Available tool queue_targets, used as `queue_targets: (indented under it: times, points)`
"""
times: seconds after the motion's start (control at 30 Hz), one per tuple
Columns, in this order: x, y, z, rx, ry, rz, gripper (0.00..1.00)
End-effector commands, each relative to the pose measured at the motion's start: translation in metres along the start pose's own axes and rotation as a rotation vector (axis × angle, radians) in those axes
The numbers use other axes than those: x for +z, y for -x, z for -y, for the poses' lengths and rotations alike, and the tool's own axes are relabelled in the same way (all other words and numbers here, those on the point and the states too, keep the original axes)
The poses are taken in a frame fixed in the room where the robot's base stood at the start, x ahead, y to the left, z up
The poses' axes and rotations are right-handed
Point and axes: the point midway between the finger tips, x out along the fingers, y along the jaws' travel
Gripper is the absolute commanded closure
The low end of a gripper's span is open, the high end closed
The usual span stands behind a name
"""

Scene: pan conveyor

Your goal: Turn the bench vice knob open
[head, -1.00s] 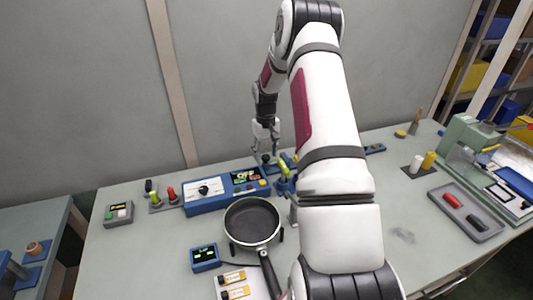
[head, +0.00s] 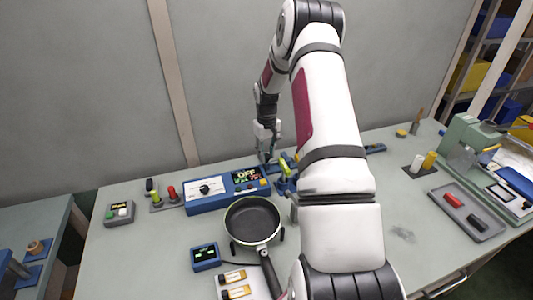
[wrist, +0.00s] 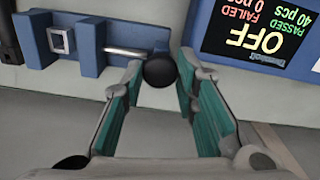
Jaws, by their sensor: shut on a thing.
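The blue bench vice (wrist: 85,45) lies at the upper left of the wrist view, with a metal rod (wrist: 135,52) running from it to a round black knob (wrist: 159,72). My gripper (wrist: 160,74) has its green-padded fingers on either side of the knob and is shut on it. In the head view my gripper (head: 269,157) points down at the back of the bench, beside the blue vice (head: 284,181). My arm hides part of the vice there, and the knob is hard to make out.
A blue panel (head: 205,205) with a display reading OFF (head: 246,174) stands just left of the vice; its edge is close to my right finger in the wrist view. A black pan (head: 252,216) sits in front. A grey tray (head: 446,205) lies at right.

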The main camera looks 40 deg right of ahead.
Motion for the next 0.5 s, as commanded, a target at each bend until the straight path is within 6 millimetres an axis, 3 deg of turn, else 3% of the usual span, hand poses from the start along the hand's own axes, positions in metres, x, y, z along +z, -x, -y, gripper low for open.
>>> queue_targets:
  times: [0.5]
  points:
    - [-0.0002, 0.0002, 0.0003, -0.001, 0.387, -0.001, 1.00]
